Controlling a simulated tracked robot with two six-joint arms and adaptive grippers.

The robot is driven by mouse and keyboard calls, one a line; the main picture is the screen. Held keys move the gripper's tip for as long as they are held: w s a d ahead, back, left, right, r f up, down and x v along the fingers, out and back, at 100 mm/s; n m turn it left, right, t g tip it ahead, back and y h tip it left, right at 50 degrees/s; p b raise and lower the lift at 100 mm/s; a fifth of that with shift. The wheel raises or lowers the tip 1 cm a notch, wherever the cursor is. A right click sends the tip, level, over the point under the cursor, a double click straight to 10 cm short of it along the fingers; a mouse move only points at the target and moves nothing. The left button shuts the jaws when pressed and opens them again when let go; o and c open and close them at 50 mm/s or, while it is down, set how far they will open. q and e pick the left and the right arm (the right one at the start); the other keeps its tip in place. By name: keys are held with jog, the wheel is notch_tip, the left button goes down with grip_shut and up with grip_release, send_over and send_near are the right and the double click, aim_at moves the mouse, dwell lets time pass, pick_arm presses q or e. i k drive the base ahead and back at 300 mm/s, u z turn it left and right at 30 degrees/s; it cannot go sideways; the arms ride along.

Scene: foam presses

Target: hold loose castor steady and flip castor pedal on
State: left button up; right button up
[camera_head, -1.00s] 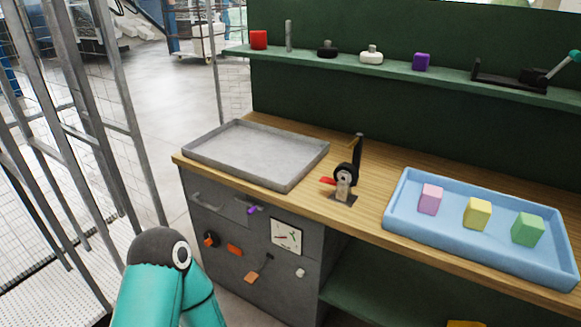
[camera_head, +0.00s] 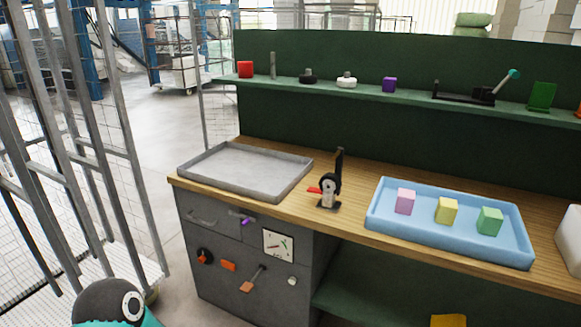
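The loose castor (camera_head: 328,190) stands on the wooden bench top, between the grey tray and the blue tray. It has a dark wheel, a pale metal part, a dark upright stem and a dark foot on the wood. Its red pedal (camera_head: 314,190) sticks out to the left; whether it is on or off I cannot tell. Nothing touches the castor. Neither of my grippers is in view. Only a teal and black part of my arm shows at the lower left, well away from the castor.
A grey tray (camera_head: 187,178), empty, lies left of the castor. A blue tray (camera_head: 377,218) with pink, yellow and green blocks lies right. A green shelf (camera_head: 420,101) with small items runs behind. A grey panel (camera_head: 213,271) with knobs and handles is below the bench. Wire fencing stands left.

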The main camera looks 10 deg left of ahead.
aim_at(315, 190)
jog(key=u, duration=0.05)
jog(key=i, duration=1)
jog(key=z, duration=0.05)
